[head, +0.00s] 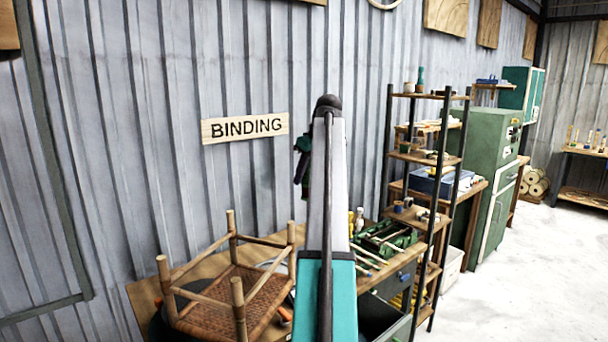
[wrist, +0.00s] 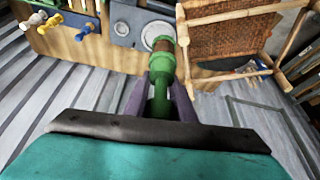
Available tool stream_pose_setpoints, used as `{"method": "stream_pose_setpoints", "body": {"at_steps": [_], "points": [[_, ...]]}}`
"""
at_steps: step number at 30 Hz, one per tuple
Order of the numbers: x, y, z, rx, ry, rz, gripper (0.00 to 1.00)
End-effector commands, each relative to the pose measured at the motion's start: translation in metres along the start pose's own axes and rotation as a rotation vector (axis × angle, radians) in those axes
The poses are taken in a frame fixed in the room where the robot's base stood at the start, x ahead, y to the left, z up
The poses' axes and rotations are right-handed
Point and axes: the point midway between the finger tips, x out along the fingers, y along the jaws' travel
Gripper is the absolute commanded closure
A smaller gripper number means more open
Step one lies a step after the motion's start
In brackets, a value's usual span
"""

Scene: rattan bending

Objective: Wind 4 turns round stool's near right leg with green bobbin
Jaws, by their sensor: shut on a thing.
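The stool (head: 262,286) stands upside down on the bench in the head view, its pale legs pointing up and its woven brown seat low. Its near right leg (head: 239,308) is the one closest to me. In the wrist view the woven seat (wrist: 228,42) and pale poles are at upper right. My gripper (wrist: 160,98) is shut on the green bobbin (wrist: 162,72), which has a brown band near its far end. The bobbin shows left of a stool pole in that view; I cannot tell the gap. In the head view my arm mostly hides the gripper.
The bench (head: 146,292) stands against a corrugated wall with a BINDING sign (head: 245,128). A green tray (head: 385,240) of tools lies right of my arm. A shelf rack (head: 426,158) and green cabinet (head: 490,150) stand further right. The floor (head: 540,265) at right is clear.

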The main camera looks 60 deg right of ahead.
Motion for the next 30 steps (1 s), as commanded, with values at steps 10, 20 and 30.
{"method": "stream_pose_setpoints", "body": {"at_steps": [10,20,30], "points": [[0.027,0.000,0.013,0.001,0.000,0.001,1.00],[0.051,0.001,0.024,0.002,0.000,0.000,1.00],[0.073,0.001,0.035,0.002,0.000,0.001,1.00]]}}
